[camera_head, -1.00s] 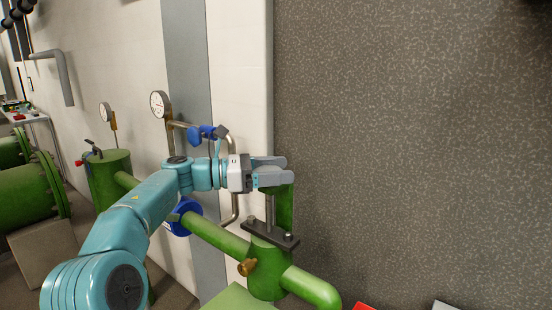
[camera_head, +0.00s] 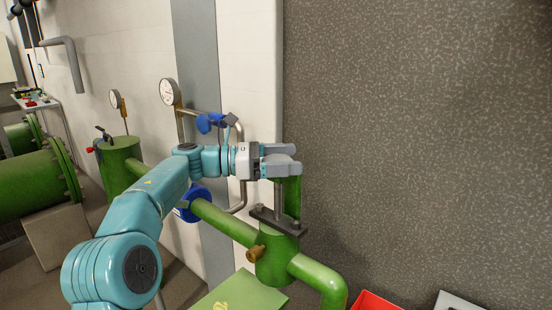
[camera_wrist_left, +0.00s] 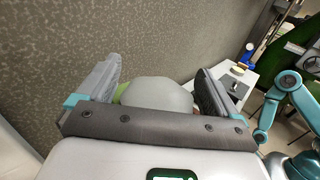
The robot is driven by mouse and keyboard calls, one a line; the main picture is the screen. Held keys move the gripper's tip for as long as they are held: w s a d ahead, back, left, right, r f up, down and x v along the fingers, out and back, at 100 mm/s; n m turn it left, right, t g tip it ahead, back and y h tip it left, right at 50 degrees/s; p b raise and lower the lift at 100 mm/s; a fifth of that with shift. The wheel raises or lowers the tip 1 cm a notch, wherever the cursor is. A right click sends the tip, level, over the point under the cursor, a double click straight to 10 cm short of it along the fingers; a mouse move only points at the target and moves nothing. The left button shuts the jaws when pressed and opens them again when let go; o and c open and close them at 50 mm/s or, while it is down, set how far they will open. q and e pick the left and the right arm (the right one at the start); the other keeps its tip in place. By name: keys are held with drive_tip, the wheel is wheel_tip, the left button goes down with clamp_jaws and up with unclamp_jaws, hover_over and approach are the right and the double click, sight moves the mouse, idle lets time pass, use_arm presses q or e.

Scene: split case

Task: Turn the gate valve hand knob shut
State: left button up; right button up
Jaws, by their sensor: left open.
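The gate valve (camera_head: 280,262) is a green body in the green pipe, with a dark clamp plate and a grey stem rising from it. My left gripper (camera_head: 292,160) is at the top of the stem in the head view, its grey fingers level and pointing right. In the left wrist view its two fingers (camera_wrist_left: 158,80) stand wide apart. A pale rounded shape (camera_wrist_left: 158,92) lies between them; I cannot tell whether it is the hand knob. The knob is not clearly seen in the head view, where the gripper covers the stem top. My right gripper is not in view.
A speckled dark wall (camera_head: 420,130) stands behind and right of the valve. A gauge (camera_head: 169,92), a blue-handled fitting (camera_head: 210,122) and a blue flange (camera_head: 196,204) are left of it. A red box (camera_head: 376,301) is at the bottom right.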

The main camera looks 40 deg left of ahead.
use_arm(q)
drive_tip(key=v, duration=1.6)
drive_tip(key=shift+s+a, duration=0.1)
drive_tip(key=shift+a, duration=0.05)
